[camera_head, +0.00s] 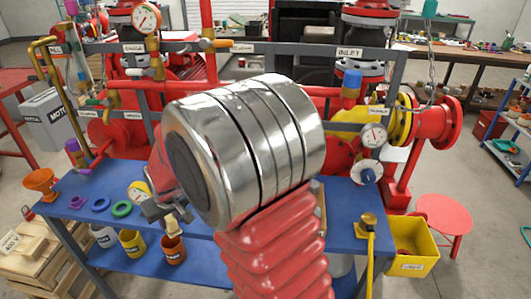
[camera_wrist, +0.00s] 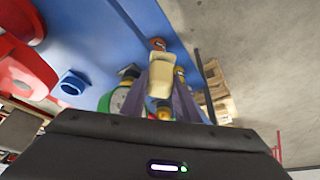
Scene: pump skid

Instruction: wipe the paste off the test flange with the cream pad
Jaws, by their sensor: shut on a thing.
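My gripper (camera_head: 160,207) is shut on the cream pad (camera_head: 174,226) and holds it near the front edge of the blue bench (camera_head: 205,225). In the wrist view the pad (camera_wrist: 161,73) sits between the two grey fingers, pointing away from the camera. A red flange (camera_head: 447,122) stands at the right end of the pipework. Other red round parts (camera_wrist: 28,76) show at the left of the wrist view. I cannot tell which part is the test flange, and I see no paste. My arm hides the middle of the bench.
An orange funnel (camera_head: 40,182), a blue ring (camera_head: 99,205), a green ring (camera_head: 122,209) and a gauge (camera_head: 138,191) are on the bench left of my gripper. A yellow can (camera_head: 132,244) and an orange-brown can (camera_head: 173,250) stand on the lower shelf. A yellow bin (camera_head: 411,247) is at right.

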